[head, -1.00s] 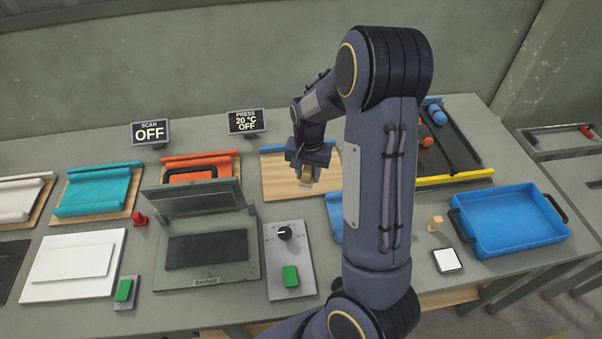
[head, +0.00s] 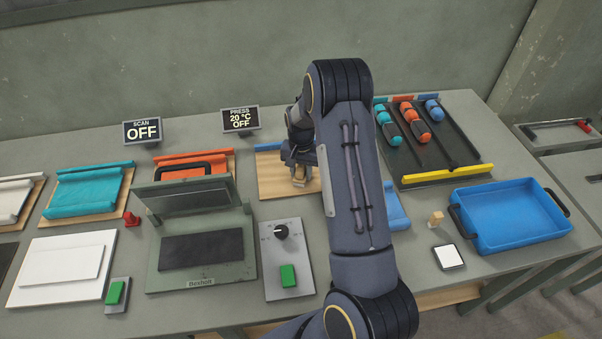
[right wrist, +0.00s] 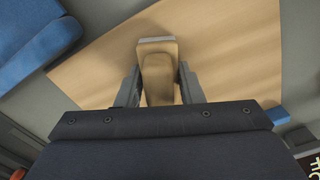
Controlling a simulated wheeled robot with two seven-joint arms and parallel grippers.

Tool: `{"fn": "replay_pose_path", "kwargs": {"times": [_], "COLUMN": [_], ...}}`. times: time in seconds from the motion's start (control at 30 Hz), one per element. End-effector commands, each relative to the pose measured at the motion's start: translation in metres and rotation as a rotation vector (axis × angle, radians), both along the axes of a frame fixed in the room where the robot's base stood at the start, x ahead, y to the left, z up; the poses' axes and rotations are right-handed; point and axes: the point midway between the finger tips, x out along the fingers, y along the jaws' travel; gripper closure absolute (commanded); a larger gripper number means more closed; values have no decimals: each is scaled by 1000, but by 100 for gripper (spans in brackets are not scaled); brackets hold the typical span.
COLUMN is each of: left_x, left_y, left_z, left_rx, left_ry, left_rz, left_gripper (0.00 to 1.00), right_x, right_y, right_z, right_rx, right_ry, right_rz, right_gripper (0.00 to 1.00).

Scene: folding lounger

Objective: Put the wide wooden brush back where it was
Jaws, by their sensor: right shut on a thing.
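The wide wooden brush (right wrist: 158,75) shows in the right wrist view as a light wooden block with a pale strip along its far edge. My right gripper (right wrist: 160,87) is shut on it, with one finger on each side. In the head view the brush (head: 299,184) hangs below my right gripper (head: 299,172), over the bare wooden board (head: 270,184) with a blue bar at its back. The board also fills much of the right wrist view (right wrist: 235,60). I cannot tell whether the brush touches the board. My left gripper is not in view.
A press (head: 205,268) and its knob panel (head: 288,262) stand in front and left. An orange sheet on a board (head: 195,165) lies left. Right are a dark rack with coloured rollers (head: 430,145), a blue tray (head: 512,218) and a small wooden block (head: 435,218). My arm hides part of the table.

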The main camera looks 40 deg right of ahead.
Motion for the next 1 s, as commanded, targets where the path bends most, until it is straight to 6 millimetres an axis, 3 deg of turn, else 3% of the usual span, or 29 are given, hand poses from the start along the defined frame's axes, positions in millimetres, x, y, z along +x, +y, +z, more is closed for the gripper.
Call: {"fn": "replay_pose_path", "kwargs": {"times": [0.27, 0.3, 0.43, 0.77, 1.0], "left_x": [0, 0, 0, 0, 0], "left_y": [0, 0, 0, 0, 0], "left_z": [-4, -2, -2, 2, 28], "left_rx": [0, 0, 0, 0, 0], "left_ry": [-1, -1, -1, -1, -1], "left_rz": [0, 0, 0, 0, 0], "left_gripper": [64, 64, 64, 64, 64], "right_x": [0, 0, 0, 0, 1], "right_y": [0, 0, 0, 0, 0], "right_z": [-4, -1, -1, 3, 44], "right_rx": [0, 0, 0, 0, 0], "right_ry": [0, 0, 0, 0, -3], "right_rz": [0, 0, 0, 0, 0], "right_gripper": [87, 61, 44, 44, 44]}}
